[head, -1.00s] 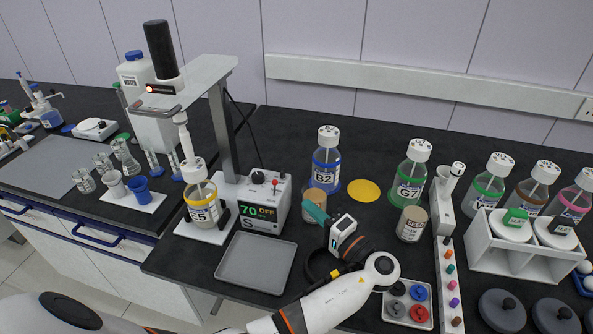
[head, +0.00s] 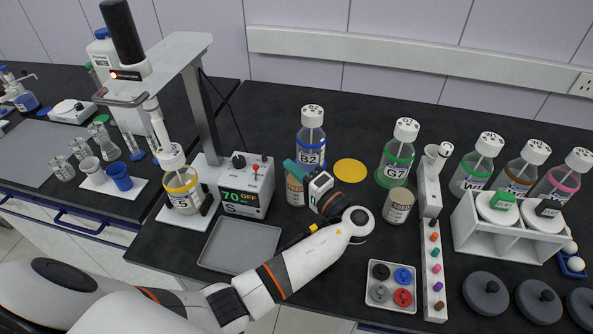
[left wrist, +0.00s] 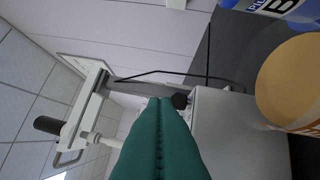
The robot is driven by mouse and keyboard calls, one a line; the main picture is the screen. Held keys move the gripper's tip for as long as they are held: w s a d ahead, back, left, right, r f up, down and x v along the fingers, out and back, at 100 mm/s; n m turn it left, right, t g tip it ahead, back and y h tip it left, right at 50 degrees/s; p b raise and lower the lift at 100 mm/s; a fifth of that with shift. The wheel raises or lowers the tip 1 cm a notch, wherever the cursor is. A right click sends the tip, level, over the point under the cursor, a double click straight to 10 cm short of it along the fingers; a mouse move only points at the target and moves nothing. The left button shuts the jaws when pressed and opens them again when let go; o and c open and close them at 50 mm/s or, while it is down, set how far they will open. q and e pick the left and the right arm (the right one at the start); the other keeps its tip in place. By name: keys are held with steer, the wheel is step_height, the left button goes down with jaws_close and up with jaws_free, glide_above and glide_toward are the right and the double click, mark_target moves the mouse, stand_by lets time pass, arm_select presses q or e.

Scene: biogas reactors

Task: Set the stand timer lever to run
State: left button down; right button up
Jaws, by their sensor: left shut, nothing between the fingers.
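The stand's control box (head: 240,198) has a green display reading 70 OFF. A small red-tipped lever (head: 256,171) stands on its top, right of a dark knob (head: 238,161). My left gripper (head: 290,165) has teal fingers, shut and empty. Its tips point left toward the lever, a short gap to the right of it, above the beige jar. In the left wrist view the teal fingers (left wrist: 160,145) fill the middle, with the box (left wrist: 225,125) to their right and the knob (left wrist: 180,101) just beyond the tips. The lever cannot be made out there. My right gripper is out of view.
Blue-banded bottle B2 (head: 311,140) and the beige jar (head: 296,190) stand close to my left gripper. The stand's post (head: 201,115) rises behind the box, with bottle 5 (head: 183,190) at its left. A grey tray (head: 240,246) lies in front, empty.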

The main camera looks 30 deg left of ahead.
mark_target(256, 173)
arm_select(q)
steer(key=s+a+p, duration=0.2)
steer(key=a+p, duration=0.2)
steer(key=a, duration=0.2)
stand_by(0.3)
steer(key=shift+f, duration=0.1)
